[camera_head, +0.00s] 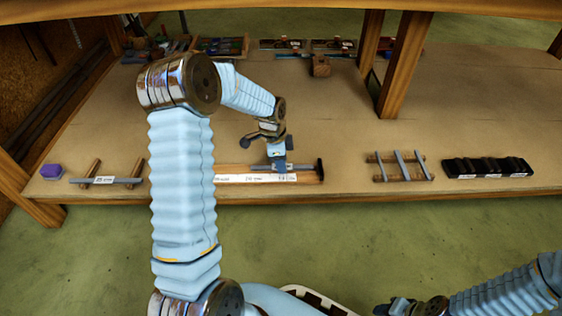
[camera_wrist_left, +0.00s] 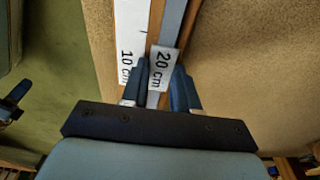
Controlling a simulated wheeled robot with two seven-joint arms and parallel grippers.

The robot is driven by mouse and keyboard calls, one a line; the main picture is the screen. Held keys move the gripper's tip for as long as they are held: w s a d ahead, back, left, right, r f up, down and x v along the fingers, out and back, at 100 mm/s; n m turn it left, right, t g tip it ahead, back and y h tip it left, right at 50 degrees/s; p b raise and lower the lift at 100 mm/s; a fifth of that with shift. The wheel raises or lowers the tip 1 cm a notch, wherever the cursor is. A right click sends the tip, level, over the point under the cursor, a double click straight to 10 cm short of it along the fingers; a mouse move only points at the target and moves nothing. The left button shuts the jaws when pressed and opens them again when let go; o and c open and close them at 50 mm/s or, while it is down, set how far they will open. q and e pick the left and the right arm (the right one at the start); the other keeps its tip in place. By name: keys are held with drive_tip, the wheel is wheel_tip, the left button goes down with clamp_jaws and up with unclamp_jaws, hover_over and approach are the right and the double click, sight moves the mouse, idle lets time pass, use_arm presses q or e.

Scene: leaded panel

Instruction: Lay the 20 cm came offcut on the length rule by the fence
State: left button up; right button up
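The length rule (camera_head: 240,179) is a wooden board with a white scale strip along the front edge of the bench; the strip also shows in the left wrist view (camera_wrist_left: 129,25). The black fence (camera_head: 319,169) stands at its right end. The 20 cm came offcut (camera_wrist_left: 173,20) is a grey strip with a white "20 cm" tag, lying along the strip beside the "10 cm" mark. My left gripper (camera_wrist_left: 160,75) has its fingers close against both sides of the tagged part. Whether the offcut rests on the board is unclear. My right gripper (camera_head: 392,306) is low, away from the bench.
A labelled came on two wooden bars (camera_head: 104,181) and a purple block (camera_head: 51,172) are at left. A wooden rack with grey strips (camera_head: 400,166) and a black slotted holder (camera_head: 487,167) are at right. A bench post (camera_head: 404,65) rises behind. The bench between is mostly clear.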

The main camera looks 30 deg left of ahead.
use_arm(q)
drive_tip(key=shift+o, duration=1.2)
wheel_tip(320, 180, up, 14)
drive_tip(key=s+a+p, duration=0.1)
drive_tip(key=p, duration=0.2)
drive_tip(key=shift+a+f, duration=0.15)
drive_tip(key=shift+a, duration=0.25)
drive_tip(key=shift+s, duration=0.15)
